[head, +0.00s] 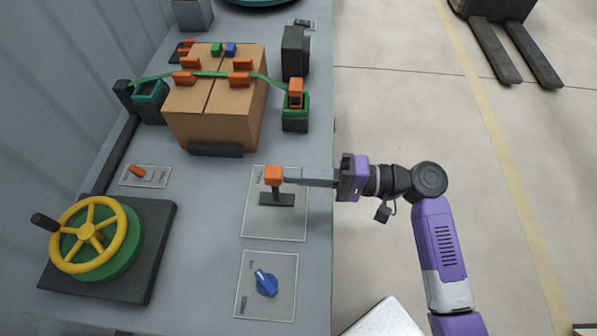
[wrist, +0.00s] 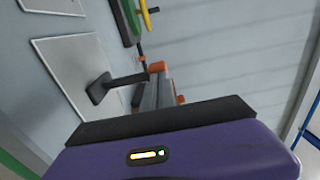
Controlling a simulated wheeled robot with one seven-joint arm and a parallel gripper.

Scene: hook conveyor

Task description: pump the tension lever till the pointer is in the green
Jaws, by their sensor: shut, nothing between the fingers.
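An upright lever with an orange knob (head: 273,174) stands on a dark slotted base in a pale panel (head: 262,222) near the bench's right edge. I cannot tell for sure that it is the tension lever. My gripper (head: 284,174) reaches in from the right, its fingers shut and empty, with the tips at the knob's right side. In the wrist view the lever's dark stem (wrist: 126,80) leads to the shut fingers (wrist: 158,92), with orange at their tips. Whether they touch the knob is unclear. I cannot make out a pointer or green zone in either view.
A cardboard box (head: 217,115) under a green strap stands behind, with a green and orange buckle (head: 295,108) at its right. A blue knob (head: 265,283) is in front. A yellow handwheel (head: 95,235) and small orange switch (head: 138,171) are left.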

